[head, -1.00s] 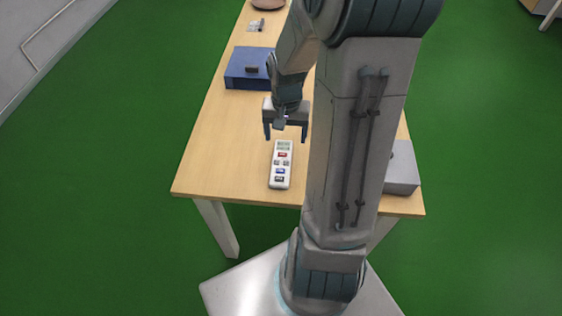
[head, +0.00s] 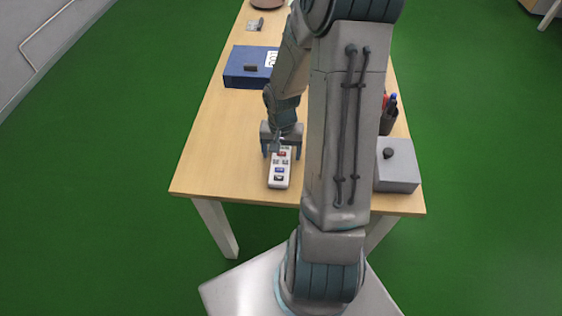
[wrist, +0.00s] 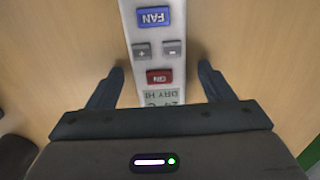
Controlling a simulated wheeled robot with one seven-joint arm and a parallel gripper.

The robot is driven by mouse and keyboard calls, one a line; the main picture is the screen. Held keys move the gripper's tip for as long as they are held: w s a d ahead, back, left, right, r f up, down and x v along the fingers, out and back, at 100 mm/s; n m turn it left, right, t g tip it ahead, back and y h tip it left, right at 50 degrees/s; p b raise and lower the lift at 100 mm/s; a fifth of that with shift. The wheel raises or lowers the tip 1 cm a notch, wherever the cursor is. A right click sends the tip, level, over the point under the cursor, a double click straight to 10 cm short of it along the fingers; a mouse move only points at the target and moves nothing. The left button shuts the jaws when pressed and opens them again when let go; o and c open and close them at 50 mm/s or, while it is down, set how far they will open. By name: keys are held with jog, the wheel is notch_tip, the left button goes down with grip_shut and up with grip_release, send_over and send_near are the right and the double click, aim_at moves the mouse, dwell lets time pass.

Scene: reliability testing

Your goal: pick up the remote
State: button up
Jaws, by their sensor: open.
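In the wrist view my gripper (wrist: 161,80) shows a gap between each finger and the remote. The far end of the remote is partly hidden by my gripper in the head view.
On the table (head: 215,150), a blue box (head: 245,75) lies farther back. A grey box (head: 397,168) with a dark knob and a pen cup (head: 388,122) stand at the right, behind my arm. The table is clear left of the remote.

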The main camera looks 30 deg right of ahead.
jog(key=c, duration=1.2)
jog(key=shift+o, duration=0.2)
jog(key=shift+r, duration=0.1)
